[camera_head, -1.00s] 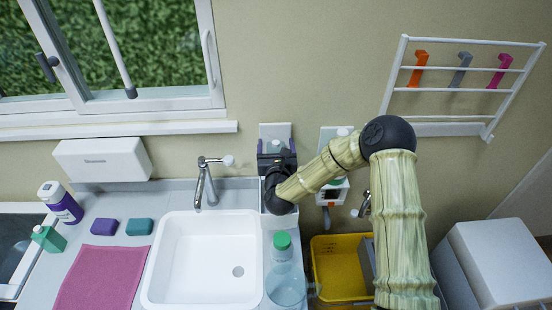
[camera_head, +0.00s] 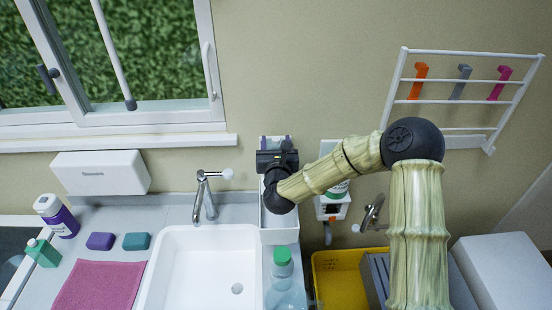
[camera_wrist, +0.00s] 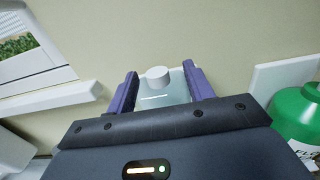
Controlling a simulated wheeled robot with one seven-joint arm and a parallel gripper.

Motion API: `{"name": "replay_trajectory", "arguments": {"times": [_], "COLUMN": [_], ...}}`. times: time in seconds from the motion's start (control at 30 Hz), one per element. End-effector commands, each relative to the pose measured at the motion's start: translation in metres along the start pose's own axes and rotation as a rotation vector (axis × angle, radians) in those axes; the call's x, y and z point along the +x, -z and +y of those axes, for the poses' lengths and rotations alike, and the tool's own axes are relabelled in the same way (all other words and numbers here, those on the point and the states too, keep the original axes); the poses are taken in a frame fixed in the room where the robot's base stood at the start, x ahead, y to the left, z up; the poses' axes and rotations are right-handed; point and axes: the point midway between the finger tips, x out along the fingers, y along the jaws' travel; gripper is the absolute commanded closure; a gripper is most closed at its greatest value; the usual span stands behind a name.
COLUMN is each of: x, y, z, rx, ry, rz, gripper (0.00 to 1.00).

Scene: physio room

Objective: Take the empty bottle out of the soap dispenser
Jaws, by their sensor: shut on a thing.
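My gripper (camera_head: 276,145) is at the left wall dispenser, purple fingers pointing to the wall. In the wrist view, its fingers (camera_wrist: 160,85) are shut on a pale, see-through bottle (camera_wrist: 178,93) with a round white cap (camera_wrist: 157,73). The bottle is upright as far as I can see; its lower part is hidden by my gripper. The white soap dispenser (camera_head: 280,234) shows below my wrist, its open-topped holder in view. How far the bottle's base sits above the holder is hidden.
A second wall dispenser (camera_head: 333,207) holds a green labelled bottle (camera_wrist: 303,113), close on the right. A clear bottle with a green cap (camera_head: 283,257) stands below, beside the sink (camera_head: 190,255). A tap (camera_head: 205,195) is on the left. A yellow crate (camera_head: 335,270) is lower right.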

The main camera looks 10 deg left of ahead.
Motion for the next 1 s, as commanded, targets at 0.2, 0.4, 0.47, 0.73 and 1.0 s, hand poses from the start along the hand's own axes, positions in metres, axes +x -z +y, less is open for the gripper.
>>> {"name": "replay_trajectory", "arguments": {"times": [0.2,0.4,0.47,0.73,1.0], "x": [0.000,0.000,0.000,0.000,0.000], "y": [-0.058,-0.100,-0.108,-0.118,-0.118], "z": [-0.001,-0.001,-0.001,0.000,0.000], "rx": [0.001,0.000,-0.001,0.000,0.000], "ry": [0.003,0.002,0.002,0.000,0.000], "rz": [-0.007,-0.003,-0.003,0.000,0.000], "gripper": [0.81,0.81,0.81,0.81,0.81]}}
